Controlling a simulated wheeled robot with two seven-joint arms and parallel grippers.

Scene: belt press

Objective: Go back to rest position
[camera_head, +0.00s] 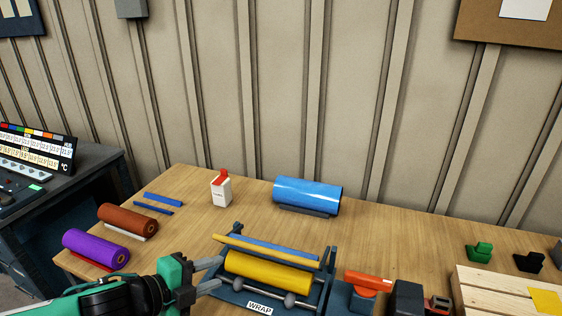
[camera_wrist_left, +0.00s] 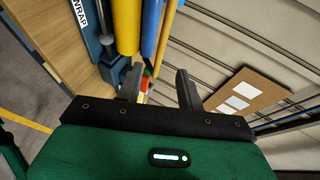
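My left gripper (camera_head: 214,274) reaches in from the lower left of the head view. Its fingers are spread, with nothing between them, beside the left end of the wrap station (camera_head: 262,308). The station holds a yellow roll (camera_head: 268,273), with a blue roll (camera_head: 275,249) and a thin yellow bar behind it. In the left wrist view the two dark fingers (camera_wrist_left: 161,90) stand apart. The yellow roll (camera_wrist_left: 126,25) and the blue roll (camera_wrist_left: 150,28) show beyond them. My right gripper is not in view.
Purple roll (camera_head: 96,250) and brown roll (camera_head: 128,219) lie at the table's left. A white bottle (camera_head: 221,191) and large blue roll (camera_head: 308,196) stand at the back.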

